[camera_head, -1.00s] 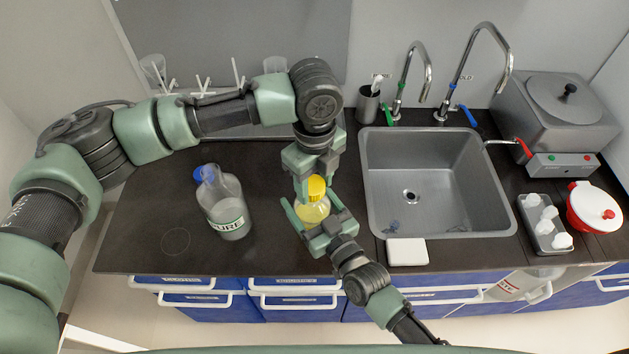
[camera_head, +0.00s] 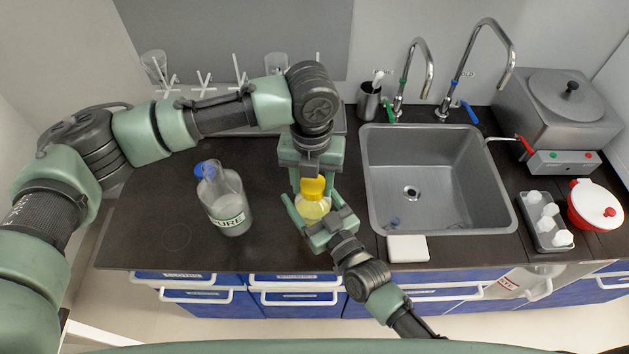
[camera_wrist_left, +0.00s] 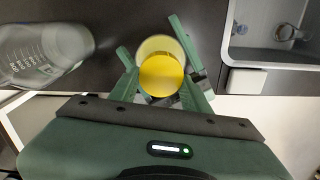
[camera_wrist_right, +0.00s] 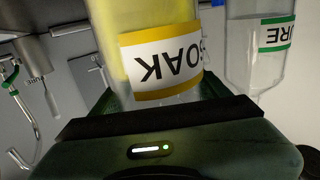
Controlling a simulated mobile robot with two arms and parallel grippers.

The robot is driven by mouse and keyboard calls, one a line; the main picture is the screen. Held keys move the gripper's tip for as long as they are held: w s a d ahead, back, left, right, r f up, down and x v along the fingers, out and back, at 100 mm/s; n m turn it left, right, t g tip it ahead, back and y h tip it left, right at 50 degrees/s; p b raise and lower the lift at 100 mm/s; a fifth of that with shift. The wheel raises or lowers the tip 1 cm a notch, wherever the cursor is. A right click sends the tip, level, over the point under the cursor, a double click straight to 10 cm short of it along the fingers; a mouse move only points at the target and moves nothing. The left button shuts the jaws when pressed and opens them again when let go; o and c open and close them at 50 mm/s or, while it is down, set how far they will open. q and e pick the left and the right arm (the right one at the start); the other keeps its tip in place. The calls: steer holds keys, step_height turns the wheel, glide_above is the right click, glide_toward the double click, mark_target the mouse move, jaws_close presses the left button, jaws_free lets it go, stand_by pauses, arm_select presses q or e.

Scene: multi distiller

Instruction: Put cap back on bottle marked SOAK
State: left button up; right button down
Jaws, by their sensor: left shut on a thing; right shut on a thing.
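The SOAK bottle (camera_head: 313,209) holds yellow liquid and stands upright on the dark counter left of the sink. Its label shows upside down in the right wrist view (camera_wrist_right: 162,62). My right gripper (camera_head: 318,222) is shut around the bottle's body from the front. The yellow cap (camera_head: 313,188) sits at the top of the bottle; whether it is fully seated cannot be told. My left gripper (camera_head: 311,178) comes down from above and is shut on the cap, which also shows between its fingers in the left wrist view (camera_wrist_left: 161,76).
A clear bottle with a green-edged label ending in URE (camera_head: 229,208) and a blue cap stands to the left. The sink (camera_head: 372,190) is at right, with a white pad (camera_head: 408,249) at its front edge. Counter left of that bottle is clear.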

arm_select(q)
steer(key=m, duration=0.4)
steer(key=shift+w+a+m, duration=0.1)
steer(key=shift+a+m, duration=0.05)
steer(key=shift+m, duration=0.25)
steer(key=m, duration=0.4)
steer(key=shift+w+a+m, duration=0.1)
steer(key=shift+a+m, duration=0.05)
steer(key=shift+m, duration=0.25)
steer(key=o, duration=1.3)
steer(key=shift+r, duration=2.3)
steer(key=shift+c, duration=0.4)
